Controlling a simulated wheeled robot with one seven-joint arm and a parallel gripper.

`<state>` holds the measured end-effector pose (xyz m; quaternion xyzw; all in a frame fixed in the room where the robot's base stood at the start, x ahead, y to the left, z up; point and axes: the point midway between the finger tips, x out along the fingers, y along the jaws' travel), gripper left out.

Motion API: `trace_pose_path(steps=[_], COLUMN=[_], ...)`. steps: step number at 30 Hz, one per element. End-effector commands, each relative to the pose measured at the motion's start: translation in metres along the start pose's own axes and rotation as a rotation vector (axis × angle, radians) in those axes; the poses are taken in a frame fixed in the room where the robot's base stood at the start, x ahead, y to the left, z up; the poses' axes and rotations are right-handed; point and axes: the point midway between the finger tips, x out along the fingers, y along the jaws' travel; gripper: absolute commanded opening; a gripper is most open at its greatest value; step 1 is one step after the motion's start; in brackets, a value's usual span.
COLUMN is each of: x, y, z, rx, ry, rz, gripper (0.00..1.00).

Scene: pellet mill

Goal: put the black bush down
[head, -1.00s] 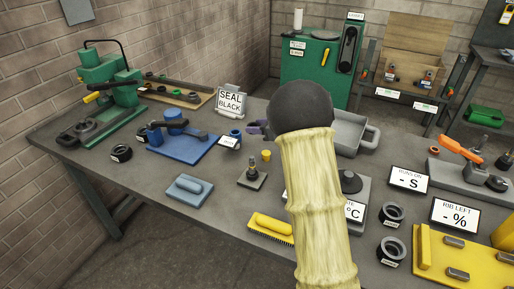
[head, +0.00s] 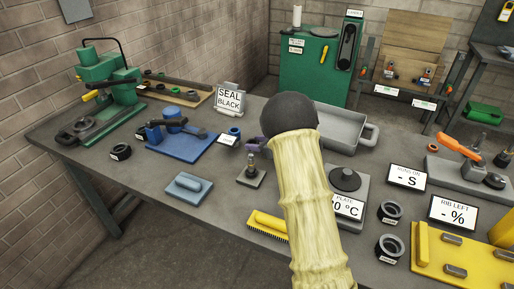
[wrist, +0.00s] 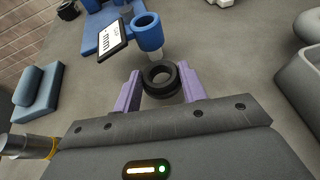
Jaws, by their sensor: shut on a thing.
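My gripper (wrist: 160,92) has two purple fingers, one on each side of a black bush (wrist: 161,75), and is shut on it. The bush is a short ring with its open bore facing up towards the wrist camera. I cannot tell whether it touches the grey bench top.
A "SEAL BLACK" sign (head: 229,98) stands behind on the bench (head: 90,160). A blue fixture (head: 180,140) is left, a small post on a plate (head: 251,174) in front, and a grey tray (head: 340,125) right. Other black rings (head: 391,212) lie at the right.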

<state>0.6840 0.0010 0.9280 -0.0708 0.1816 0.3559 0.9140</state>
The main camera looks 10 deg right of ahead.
Motion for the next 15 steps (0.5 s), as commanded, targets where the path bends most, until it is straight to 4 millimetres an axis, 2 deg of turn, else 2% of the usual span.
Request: trace_pose_path(steps=[1,4,15], x=[0.003,0.007,0.009], y=[0.0,0.0,0.0], z=[-0.009,-0.018,-0.021], rx=[0.002,0.001,-0.001], ry=[0.003,0.001,-0.001], rz=[0.002,0.001,0.0], gripper=[0.09,0.09,0.09])
